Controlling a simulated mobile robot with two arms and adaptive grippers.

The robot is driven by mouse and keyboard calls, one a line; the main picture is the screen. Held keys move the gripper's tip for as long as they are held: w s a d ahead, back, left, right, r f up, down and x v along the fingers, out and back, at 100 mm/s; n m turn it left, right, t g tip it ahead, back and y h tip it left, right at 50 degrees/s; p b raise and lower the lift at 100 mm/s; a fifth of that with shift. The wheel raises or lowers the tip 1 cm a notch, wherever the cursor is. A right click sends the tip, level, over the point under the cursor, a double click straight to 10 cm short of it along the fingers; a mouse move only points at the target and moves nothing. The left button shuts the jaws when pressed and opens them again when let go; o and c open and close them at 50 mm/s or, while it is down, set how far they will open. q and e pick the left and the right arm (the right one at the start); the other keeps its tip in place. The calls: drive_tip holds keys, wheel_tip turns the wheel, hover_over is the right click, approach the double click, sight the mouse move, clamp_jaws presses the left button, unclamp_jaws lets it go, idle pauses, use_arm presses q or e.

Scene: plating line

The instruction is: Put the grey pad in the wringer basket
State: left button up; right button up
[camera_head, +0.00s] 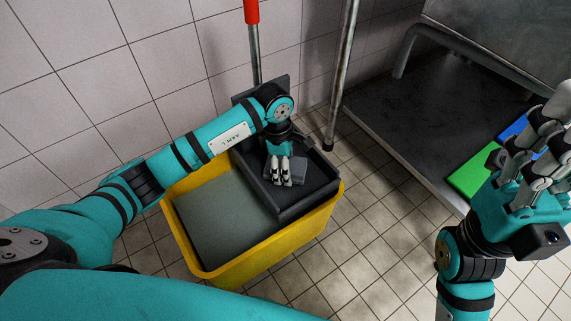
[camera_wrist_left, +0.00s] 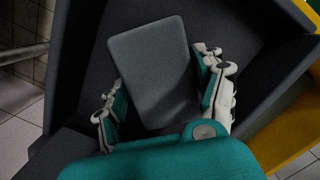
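The grey pad (camera_head: 299,172) is inside the dark wringer basket (camera_head: 318,199), low over its floor; I cannot tell if it rests on it. My left gripper (camera_head: 281,184) reaches down into the basket, fingers at the pad. The basket wall also shows there (camera_wrist_left: 72,65). My right gripper (camera_head: 530,140) is at the right, its fingers apart and nothing visible between them.
The basket sits on a yellow bucket (camera_head: 262,264) with a grey surface (camera_head: 222,215) inside. A green pad (camera_head: 474,174) and a blue pad (camera_head: 514,128) lie on a dark shelf (camera_head: 400,115). A pole with a red grip (camera_head: 251,12) and a metal post (camera_head: 342,75) stand behind.

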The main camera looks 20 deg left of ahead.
use_arm(q)
drive_tip(key=o, duration=0.3)
drive_tip(key=shift+r, duration=0.1)
